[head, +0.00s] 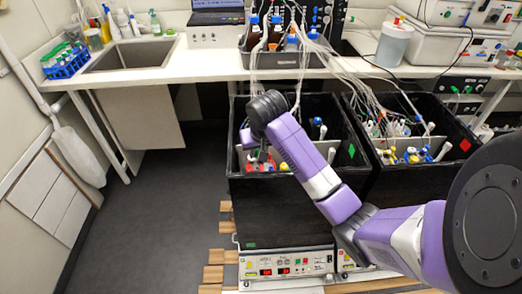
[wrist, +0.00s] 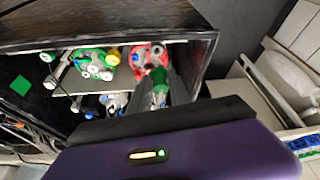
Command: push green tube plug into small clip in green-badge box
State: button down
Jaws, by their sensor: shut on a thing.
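The green-badge box (head: 290,210) is a black open box in the left half of the pair. Its green badge (head: 351,150) is on the inner right wall, and it also shows in the wrist view (wrist: 20,85). My gripper (wrist: 160,88) points down into this box, with its dark fingers shut on the green tube plug (wrist: 158,76). The plug is beside a red-capped vessel (wrist: 148,53). The small clip cannot be made out, and I cannot tell whether the plug touches it. In the head view my arm hides the fingertips and the plug.
A green-capped vessel (wrist: 93,65) and several tubes and connectors stand close by in the box. The red-badge box (head: 465,145) is to the right. Tubes hang from the bench (head: 200,62) into both boxes. The floor (head: 150,200) on the left is clear.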

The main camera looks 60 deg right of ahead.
jog(key=shift+w, duration=0.25)
notch_tip(320, 180, down, 4)
jog(key=b, duration=0.4)
jog(key=shift+s+f, duration=0.1)
jog(key=shift+f, duration=0.05)
dwell(0.7)
jog(key=shift+f, duration=0.95)
dwell(2.0)
jog(key=c, duration=1.1)
grip_release()
jog(key=shift+c, duration=0.2)
